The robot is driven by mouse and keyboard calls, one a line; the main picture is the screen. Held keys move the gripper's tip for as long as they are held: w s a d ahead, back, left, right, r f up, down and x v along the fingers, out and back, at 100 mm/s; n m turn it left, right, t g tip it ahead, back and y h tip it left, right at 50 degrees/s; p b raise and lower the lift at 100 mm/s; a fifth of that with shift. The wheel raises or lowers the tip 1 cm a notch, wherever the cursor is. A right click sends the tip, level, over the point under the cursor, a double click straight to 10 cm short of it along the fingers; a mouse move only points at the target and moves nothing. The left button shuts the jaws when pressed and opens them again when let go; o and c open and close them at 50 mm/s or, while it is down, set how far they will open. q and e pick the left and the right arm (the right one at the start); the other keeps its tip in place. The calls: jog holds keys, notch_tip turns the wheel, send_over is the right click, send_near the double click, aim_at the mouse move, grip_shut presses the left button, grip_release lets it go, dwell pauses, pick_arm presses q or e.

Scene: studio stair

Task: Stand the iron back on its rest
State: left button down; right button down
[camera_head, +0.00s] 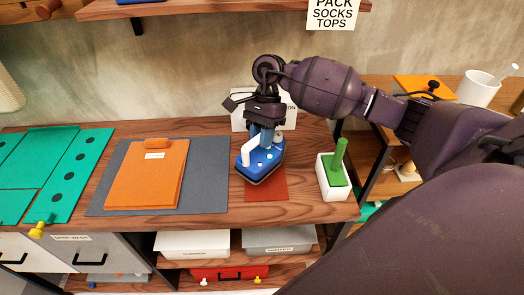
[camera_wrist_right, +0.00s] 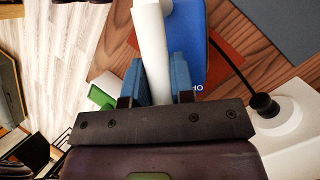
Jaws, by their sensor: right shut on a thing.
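The iron (camera_head: 244,162) has a blue body and a white handle. It is over the red mat (camera_head: 270,190) on the wooden bench; I cannot tell whether its sole touches the mat. My right gripper (camera_head: 263,133) comes down from above and is shut on the white handle. In the right wrist view the handle (camera_wrist_right: 151,40) passes between the blue fingers of the gripper (camera_wrist_right: 158,80), with the blue body (camera_wrist_right: 190,40) beside it. A white block (camera_head: 240,106) with a partly hidden label stands behind the iron. My left gripper is not in view.
A white holder (camera_head: 331,185) with a green handle stands right of the mat. An orange board (camera_head: 146,180) lies on a grey mat (camera_head: 215,190) to the left, beyond it green panels (camera_head: 60,170). A black cord (camera_wrist_right: 228,62) runs beside the iron.

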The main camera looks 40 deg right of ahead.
aim_at(261, 152)
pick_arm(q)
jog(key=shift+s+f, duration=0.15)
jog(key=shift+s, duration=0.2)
pick_arm(e)
jog(key=shift+f, duration=2.2)
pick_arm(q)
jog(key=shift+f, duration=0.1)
pick_arm(e)
jog(key=shift+f, duration=0.15)
